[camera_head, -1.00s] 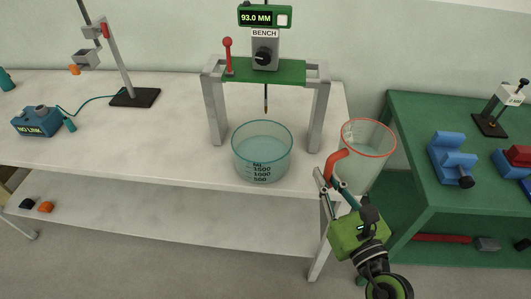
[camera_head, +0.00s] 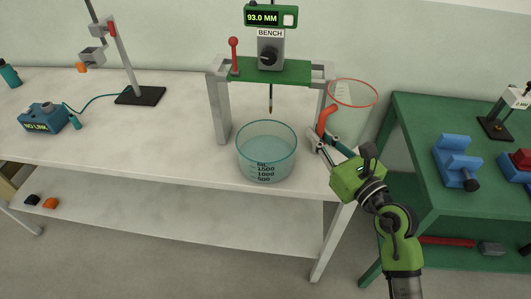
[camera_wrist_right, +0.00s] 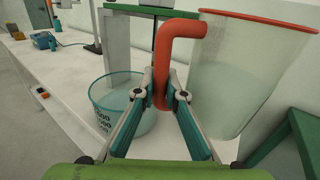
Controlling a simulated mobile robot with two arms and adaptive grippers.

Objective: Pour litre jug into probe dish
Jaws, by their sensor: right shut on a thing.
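The litre jug (camera_head: 357,112) is clear with a red rim and a red handle. It is held up near the right end of the white bench, close to upright. My right gripper (camera_head: 322,139) is shut on its handle; the wrist view shows both fingers (camera_wrist_right: 162,92) around the red handle, with the jug (camera_wrist_right: 245,75) to the right. The probe dish (camera_head: 266,165), a wide clear vessel with a teal rim and dark volume marks, stands on the bench left of the jug. It also shows in the wrist view (camera_wrist_right: 135,122). My left gripper is out of view.
A grey gauge frame with a green crossbar (camera_head: 270,70) stands over the dish's back, its thin probe (camera_head: 270,98) pointing down. Its right post is close to the jug.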

